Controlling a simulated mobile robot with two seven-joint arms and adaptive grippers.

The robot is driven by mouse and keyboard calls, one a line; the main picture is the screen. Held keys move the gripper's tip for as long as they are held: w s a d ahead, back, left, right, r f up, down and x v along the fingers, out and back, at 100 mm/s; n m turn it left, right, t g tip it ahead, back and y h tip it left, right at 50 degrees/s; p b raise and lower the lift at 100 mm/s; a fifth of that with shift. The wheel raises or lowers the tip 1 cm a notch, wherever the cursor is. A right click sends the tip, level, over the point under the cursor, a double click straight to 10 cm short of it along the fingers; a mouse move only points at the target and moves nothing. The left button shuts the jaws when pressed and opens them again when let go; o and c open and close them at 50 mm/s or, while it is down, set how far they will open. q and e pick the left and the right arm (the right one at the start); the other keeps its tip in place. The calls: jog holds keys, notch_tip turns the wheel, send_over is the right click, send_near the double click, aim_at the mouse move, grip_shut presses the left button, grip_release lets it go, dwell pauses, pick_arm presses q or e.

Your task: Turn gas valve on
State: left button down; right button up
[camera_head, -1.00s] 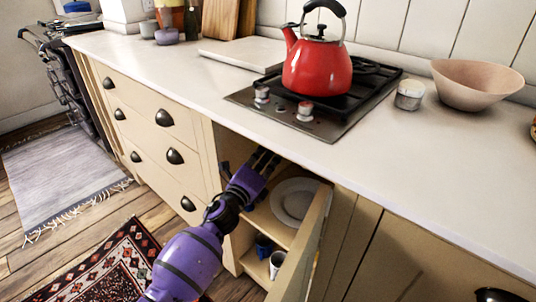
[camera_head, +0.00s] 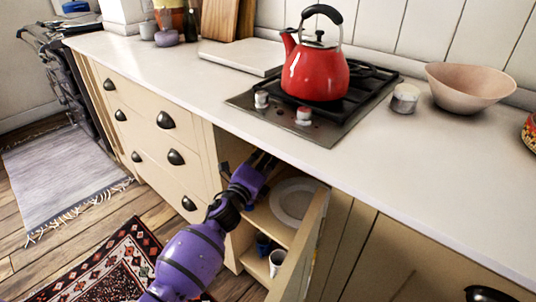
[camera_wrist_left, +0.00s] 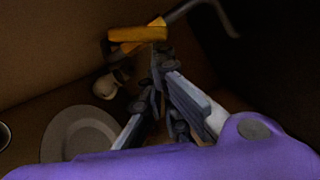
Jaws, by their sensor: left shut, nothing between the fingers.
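In the left wrist view, the gas valve's yellow handle (camera_wrist_left: 138,34) lies roughly level across the picture inside the dark cabinet. A grey pipe (camera_wrist_left: 195,8) runs beside it to the upper right. My left gripper (camera_wrist_left: 160,58) is shut and empty, its fingertips just below the right end of the handle. I cannot tell whether they touch it. In the head view, my left gripper (camera_head: 262,162) reaches into the open cabinet under the counter, its tips partly hidden. The valve is hidden in that view. My right gripper is not in view.
The open cabinet door (camera_head: 304,252) stands right of my left arm. A plate (camera_head: 292,202) lies on the shelf, with a mug (camera_head: 277,262) below. Above, the counter (camera_head: 400,150) holds a stove (camera_head: 335,125), a red kettle (camera_head: 315,72) and a bowl (camera_head: 468,88).

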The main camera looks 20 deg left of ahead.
pick_arm(q)
jog(key=shift+r+n+p, duration=0.5)
jog(key=shift+n+p, duration=0.4)
jog(key=shift+p, duration=0.25)
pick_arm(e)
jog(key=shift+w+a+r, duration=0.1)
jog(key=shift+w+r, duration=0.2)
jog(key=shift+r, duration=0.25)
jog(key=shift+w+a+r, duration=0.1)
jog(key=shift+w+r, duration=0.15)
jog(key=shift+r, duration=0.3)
pick_arm(q)
jog(key=shift+r+n+g+p, duration=0.2)
jog(key=shift+n+g+p, duration=0.1)
jog(key=shift+n+p, duration=0.15)
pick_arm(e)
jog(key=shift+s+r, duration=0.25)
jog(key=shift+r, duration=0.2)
pick_arm(q)
jog(key=shift+r, duration=0.1)
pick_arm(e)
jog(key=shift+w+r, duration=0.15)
pick_arm(q)
jog(key=shift+n+p, duration=0.25)
jog(key=shift+p, duration=0.05)
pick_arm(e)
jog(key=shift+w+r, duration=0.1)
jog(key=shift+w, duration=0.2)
